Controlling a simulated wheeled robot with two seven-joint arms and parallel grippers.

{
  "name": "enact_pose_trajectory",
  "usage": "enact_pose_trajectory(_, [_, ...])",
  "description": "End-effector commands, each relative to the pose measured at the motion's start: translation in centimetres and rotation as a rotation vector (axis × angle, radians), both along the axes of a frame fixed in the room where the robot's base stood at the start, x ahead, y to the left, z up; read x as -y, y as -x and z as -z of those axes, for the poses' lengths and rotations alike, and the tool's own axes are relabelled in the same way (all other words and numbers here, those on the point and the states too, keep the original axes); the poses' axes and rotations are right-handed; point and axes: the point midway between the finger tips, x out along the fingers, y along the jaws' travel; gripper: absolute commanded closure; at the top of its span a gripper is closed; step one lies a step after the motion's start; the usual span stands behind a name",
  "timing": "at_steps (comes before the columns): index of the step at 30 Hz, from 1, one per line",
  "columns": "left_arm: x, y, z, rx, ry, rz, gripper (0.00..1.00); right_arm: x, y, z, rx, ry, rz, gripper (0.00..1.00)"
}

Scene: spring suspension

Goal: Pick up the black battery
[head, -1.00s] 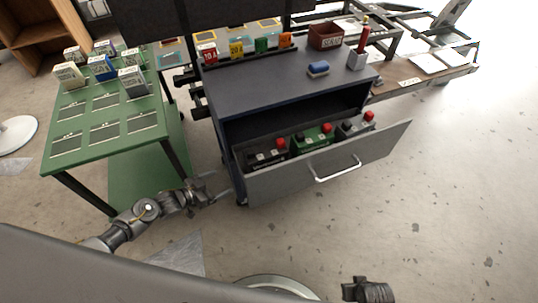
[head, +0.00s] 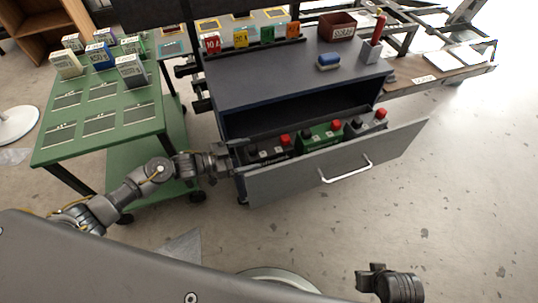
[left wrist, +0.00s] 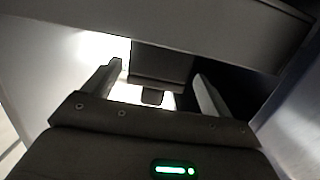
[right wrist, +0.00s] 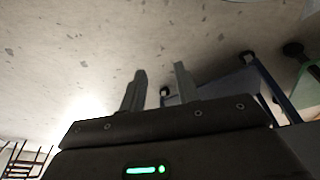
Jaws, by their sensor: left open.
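A black battery (head: 268,150) with a red cap sits in the open drawer (head: 290,180), at its left end. Its lower part is hidden by the drawer front. My left gripper (head: 236,160) is at the drawer's left end, beside the black battery and not around it. In the left wrist view its fingers (left wrist: 157,80) are wide apart; a dark block shows beyond them, and I cannot tell what it is. My right gripper (head: 372,282) is low at the bottom, away from the drawer. In the right wrist view its fingers (right wrist: 160,70) are apart and empty.
A green battery (head: 320,135) and another dark battery (head: 362,124) stand right of the black one. The cabinet top (head: 270,80) overhangs behind. A green cart (head: 100,105) with several boxes stands left. The floor right of the drawer is clear.

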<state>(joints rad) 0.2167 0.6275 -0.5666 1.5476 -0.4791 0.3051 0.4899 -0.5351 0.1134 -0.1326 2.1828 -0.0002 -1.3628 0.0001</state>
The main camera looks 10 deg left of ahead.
Motion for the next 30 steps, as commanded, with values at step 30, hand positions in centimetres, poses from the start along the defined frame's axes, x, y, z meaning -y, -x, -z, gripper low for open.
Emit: enact_pose_trajectory(30, [4.6,-2.5,0.8,0.0,0.0,-0.001,0.42,0.0,0.5,-0.8,-0.002,0.0,0.002,0.68])
